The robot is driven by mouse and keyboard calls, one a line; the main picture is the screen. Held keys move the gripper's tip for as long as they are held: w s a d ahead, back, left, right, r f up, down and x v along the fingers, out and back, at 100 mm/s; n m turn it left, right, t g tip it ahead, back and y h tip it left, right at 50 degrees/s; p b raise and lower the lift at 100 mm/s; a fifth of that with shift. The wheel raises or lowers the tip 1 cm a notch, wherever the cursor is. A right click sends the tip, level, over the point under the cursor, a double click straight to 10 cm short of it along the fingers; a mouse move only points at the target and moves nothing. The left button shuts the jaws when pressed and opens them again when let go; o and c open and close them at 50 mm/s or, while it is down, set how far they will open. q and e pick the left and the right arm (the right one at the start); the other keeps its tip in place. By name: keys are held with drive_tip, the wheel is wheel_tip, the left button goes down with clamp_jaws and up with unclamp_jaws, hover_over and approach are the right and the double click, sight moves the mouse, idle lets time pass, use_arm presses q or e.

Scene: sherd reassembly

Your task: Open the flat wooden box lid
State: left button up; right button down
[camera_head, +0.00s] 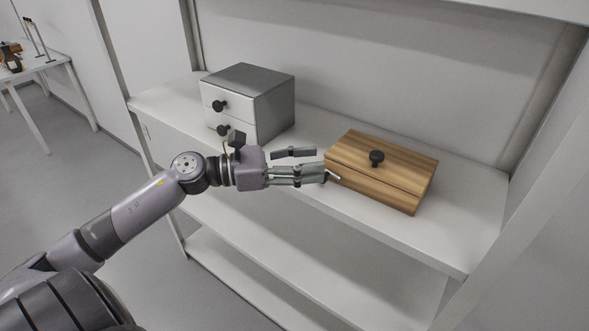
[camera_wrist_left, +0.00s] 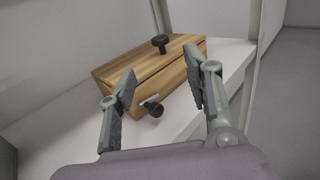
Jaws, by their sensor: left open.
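The flat wooden box (camera_head: 395,175) sits on the white shelf, with striped brown grain and a dark round knob (camera_head: 376,158) on its top. Its lid looks shut; a seam runs along its side. In the left wrist view the box (camera_wrist_left: 140,65) shows the top knob (camera_wrist_left: 160,42) and a second dark knob (camera_wrist_left: 154,109) low on the near side, beside a small pale metal piece (camera_wrist_left: 149,99). My left gripper (camera_head: 319,164) is open beside the box's left end. In the left wrist view its fingers (camera_wrist_left: 160,72) stand apart, with nothing seen gripped between them. Contact with the box cannot be told.
A grey cabinet (camera_head: 262,98) with white drawer fronts and black knobs stands left of the box, behind my left arm. The white shelf (camera_head: 450,240) has free room in front of the box, up to its front edge. A wall closes the back.

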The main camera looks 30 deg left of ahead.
use_arm(q)
drive_tip(key=shift+v, duration=1.2)
